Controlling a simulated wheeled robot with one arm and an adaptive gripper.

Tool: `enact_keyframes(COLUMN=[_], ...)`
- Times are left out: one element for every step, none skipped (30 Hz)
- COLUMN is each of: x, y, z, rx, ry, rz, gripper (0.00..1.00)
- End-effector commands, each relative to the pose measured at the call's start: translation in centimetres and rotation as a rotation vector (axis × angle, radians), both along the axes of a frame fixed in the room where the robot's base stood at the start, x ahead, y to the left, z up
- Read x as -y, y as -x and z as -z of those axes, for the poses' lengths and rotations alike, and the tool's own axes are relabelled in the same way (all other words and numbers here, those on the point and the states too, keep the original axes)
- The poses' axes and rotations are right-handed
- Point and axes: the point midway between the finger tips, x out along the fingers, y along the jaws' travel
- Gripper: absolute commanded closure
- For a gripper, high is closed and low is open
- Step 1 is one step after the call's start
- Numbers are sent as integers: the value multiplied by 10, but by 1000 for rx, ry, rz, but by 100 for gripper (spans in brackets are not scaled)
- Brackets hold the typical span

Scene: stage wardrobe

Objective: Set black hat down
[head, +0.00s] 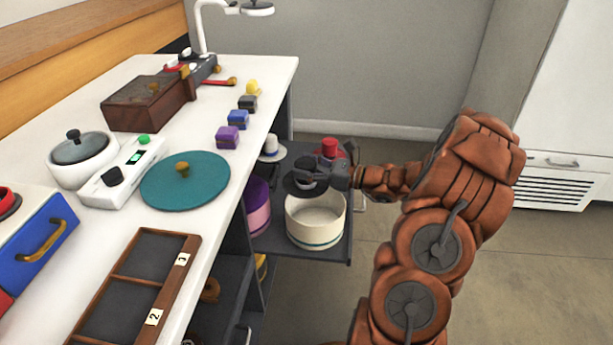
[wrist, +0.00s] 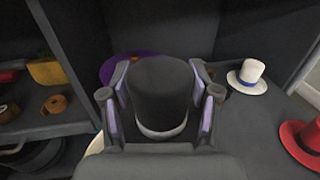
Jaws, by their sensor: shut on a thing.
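The black hat (wrist: 162,92) has a tall dark crown with a pale band. In the wrist view it sits between the two fingers of my gripper (wrist: 160,105), which is shut on it. In the head view my gripper (head: 338,177) holds the black hat (head: 304,180) above the pulled-out shelf, just over the rim of a white round box (head: 315,224). The hat's brim shows dark around the crown in the head view. My fingers hide part of the hat's sides.
A white hat (head: 271,148) and a red hat (head: 331,148) stand at the back of the shelf (head: 335,252). A purple round box (head: 257,207) is left of the white box. The white counter (head: 200,232) edge runs close on the left.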

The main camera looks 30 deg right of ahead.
Motion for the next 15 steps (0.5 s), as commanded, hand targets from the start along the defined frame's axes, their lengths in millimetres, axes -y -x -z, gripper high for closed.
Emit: enact_keyframes(x=[0,0,0,1,1,1,0,0,0,1,1,1,1,1,1], y=[1,1,1,1,1,1,1,1,1,1,1,1,1,1,1], z=[13,18,23,25,27,28,28,27,27,26,26,26,26,27,27], rx=[-3,-4,-3,-2,-1,-1,-1,-1,0,0,0,0,0,0,0], ry=[-3,-2,0,-1,0,0,1,1,1,1,1,1,1,1,1], rz=[0,0,0,1,1,1,1,1,1,1,1,1,1,1,1], gripper=[73,73,73,73,73,73,73,73,73,73,73,73,73,73,73])
